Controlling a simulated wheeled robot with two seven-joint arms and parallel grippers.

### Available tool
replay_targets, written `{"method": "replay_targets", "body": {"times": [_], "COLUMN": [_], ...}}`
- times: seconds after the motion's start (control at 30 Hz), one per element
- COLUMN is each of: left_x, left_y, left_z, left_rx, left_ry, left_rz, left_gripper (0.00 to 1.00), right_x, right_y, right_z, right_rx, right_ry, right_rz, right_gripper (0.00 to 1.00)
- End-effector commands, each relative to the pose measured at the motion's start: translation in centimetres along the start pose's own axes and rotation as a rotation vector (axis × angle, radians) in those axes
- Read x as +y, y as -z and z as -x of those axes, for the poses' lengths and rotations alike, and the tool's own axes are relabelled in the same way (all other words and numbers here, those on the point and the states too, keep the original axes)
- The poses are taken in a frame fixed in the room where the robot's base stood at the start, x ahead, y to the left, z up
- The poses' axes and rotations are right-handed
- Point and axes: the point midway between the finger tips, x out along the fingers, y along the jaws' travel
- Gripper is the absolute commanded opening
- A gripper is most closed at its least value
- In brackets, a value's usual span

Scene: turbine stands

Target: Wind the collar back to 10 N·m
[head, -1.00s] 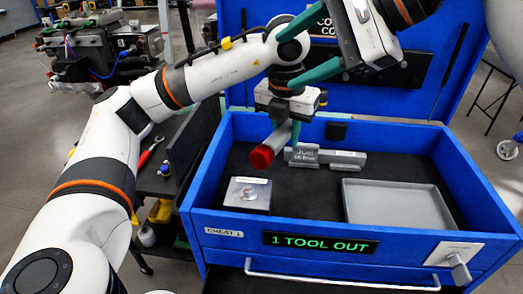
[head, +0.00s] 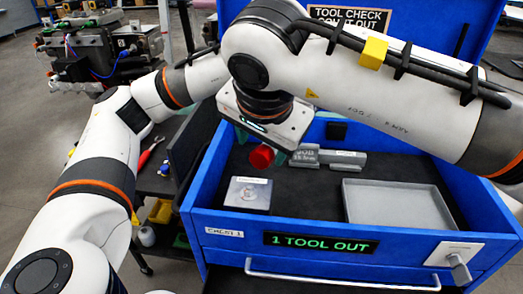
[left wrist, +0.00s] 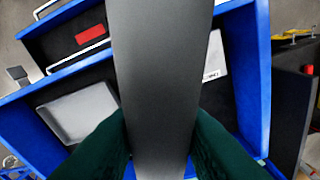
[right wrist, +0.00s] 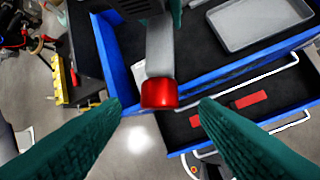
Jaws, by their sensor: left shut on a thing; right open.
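A grey tool with a red collar (head: 262,156) at its end is held over the open blue drawer; it also shows in the right wrist view (right wrist: 158,93). My left gripper (left wrist: 160,145) is shut on the grey body (left wrist: 155,80) of this tool. In the head view my right arm hides the left gripper. My right gripper (right wrist: 158,105) is open, with one finger to either side of the red collar, and a gap shows on both sides. In the head view the right hand (head: 265,118) is just above the collar. The collar's scale is not readable.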

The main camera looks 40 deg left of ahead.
Motion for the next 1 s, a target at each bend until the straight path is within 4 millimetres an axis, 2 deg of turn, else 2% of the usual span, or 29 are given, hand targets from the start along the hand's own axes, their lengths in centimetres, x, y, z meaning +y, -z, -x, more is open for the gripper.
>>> {"method": "replay_targets", "body": {"times": [0.1,0.23,0.63,0.9,1.0], "left_x": [0.0,0.0,0.0,0.0,0.0], "left_y": [0.1,0.1,0.1,0.1,0.1], "left_z": [0.2,0.2,0.2,0.2,0.2], "left_rx": [0.005,0.005,0.005,0.005,0.005], "left_ry": [-0.002,-0.002,-0.002,-0.002,-0.002], "left_rz": [0.001,0.001,0.001,0.001,0.001], "left_gripper": [0.00,0.00,0.00,0.00,0.00], "right_x": [0.0,0.0,0.0,0.0,0.0], "right_y": [0.0,0.0,0.0,0.0,0.0], "right_z": [-1.8,-3.0,-3.6,-3.6,-3.6], "right_rx": [0.003,0.001,0.001,0.000,0.000], "right_ry": [-0.001,0.000,-0.002,-0.002,-0.004], "right_rz": [-0.001,-0.001,-0.001,-0.001,-0.002], "right_gripper": [0.55,0.55,0.55,0.11,0.10]}}
